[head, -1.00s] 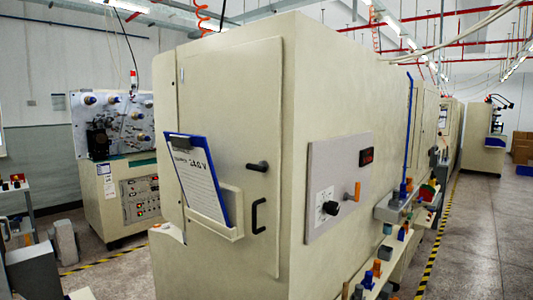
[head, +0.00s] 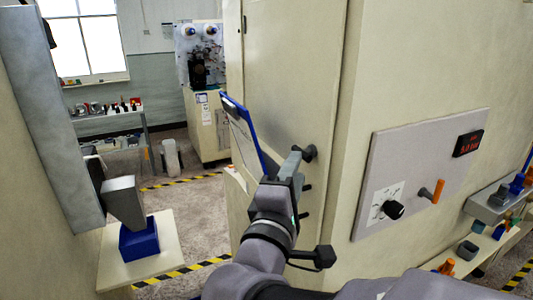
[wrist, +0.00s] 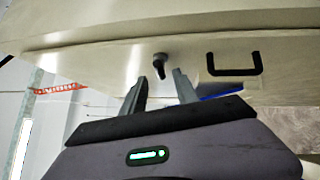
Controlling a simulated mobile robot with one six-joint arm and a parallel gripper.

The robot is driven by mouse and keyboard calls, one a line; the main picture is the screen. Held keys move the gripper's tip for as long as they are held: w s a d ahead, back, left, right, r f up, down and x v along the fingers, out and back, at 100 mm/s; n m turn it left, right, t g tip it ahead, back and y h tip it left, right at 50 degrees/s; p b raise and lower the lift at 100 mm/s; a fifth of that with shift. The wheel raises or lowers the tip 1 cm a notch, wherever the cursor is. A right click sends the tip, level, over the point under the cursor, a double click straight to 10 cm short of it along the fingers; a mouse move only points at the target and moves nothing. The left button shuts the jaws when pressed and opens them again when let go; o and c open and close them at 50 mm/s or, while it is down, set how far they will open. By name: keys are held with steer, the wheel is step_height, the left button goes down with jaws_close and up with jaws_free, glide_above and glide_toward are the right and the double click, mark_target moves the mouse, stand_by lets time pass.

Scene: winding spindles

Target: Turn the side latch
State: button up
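The side latch (head: 305,153) is a small black handle on the side door of the cream cabinet (head: 290,70). In the wrist view the latch (wrist: 160,62) shows just beyond the fingertips, in line with the gap between them. My gripper (wrist: 160,76) is open, with two grey fingers apart and nothing between them. In the head view my gripper (head: 293,160) is in front of the door, close to the latch; whether it touches cannot be told. The black pull handle (wrist: 234,62) is right of the latch in the wrist view.
A blue clipboard (head: 249,135) stands out from the door, left of my gripper. A grey control panel (head: 415,165) with a black knob and orange lever is at the right. At the left, a blue box (head: 139,239) sits on a cream stand.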

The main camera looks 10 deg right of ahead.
steer(key=x, duration=0.4)
steer(key=shift+w+d, duration=0.2)
steer(key=shift+w, duration=0.15)
jaws_close()
